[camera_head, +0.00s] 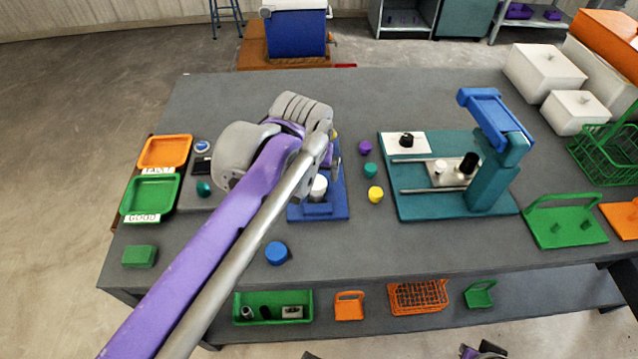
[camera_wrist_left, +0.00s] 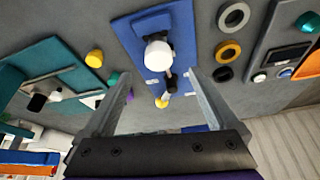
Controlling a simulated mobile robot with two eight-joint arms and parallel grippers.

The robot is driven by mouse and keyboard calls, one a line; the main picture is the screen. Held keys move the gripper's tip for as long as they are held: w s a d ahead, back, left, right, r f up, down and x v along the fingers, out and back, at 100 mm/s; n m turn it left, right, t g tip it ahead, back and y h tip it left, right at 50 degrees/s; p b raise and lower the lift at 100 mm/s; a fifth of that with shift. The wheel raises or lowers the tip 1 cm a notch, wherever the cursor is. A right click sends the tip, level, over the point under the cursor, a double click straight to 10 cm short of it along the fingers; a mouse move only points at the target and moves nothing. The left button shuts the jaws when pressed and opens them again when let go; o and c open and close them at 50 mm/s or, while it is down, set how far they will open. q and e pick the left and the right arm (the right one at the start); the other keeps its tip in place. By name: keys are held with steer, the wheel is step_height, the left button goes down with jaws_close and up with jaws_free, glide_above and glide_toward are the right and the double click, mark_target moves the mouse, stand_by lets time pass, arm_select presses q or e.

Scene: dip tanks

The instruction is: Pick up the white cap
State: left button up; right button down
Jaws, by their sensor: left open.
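A white rounded cap-like piece (camera_head: 318,187) stands on the blue fixture board (camera_head: 322,209), partly behind my left arm. In the left wrist view the white piece (camera_wrist_left: 157,53) sits on the blue board (camera_wrist_left: 125,29), beyond and between my finger lines. My left gripper (camera_wrist_left: 160,80) is open, with nothing between its fingers and apart from the white piece. In the head view its fingers are hidden behind my arm. Another small white piece (camera_head: 440,167) stands on the teal fixture (camera_head: 420,206).
Purple (camera_head: 365,147), teal (camera_head: 370,170) and yellow (camera_head: 375,194) pieces stand in a row right of the blue board. A blue round piece (camera_head: 277,253) lies near the front edge. Orange (camera_head: 165,152) and green (camera_head: 150,198) trays are at left. A blue press arm (camera_head: 497,118) rises at right.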

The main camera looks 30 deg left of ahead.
arm_select(q)
steer(key=x, duration=0.6)
steer(key=shift+w+f+b, duration=0.3)
steer(key=c, duration=1.4)
step_height(320, 180, up, 10)
steer(key=p, duration=0.1)
step_height(320, 180, up, 5)
steer(key=p, duration=0.4)
glide_above(317, 182)
steer(key=shift+s+f, duration=0.2)
steer(key=shift+s, duration=0.1)
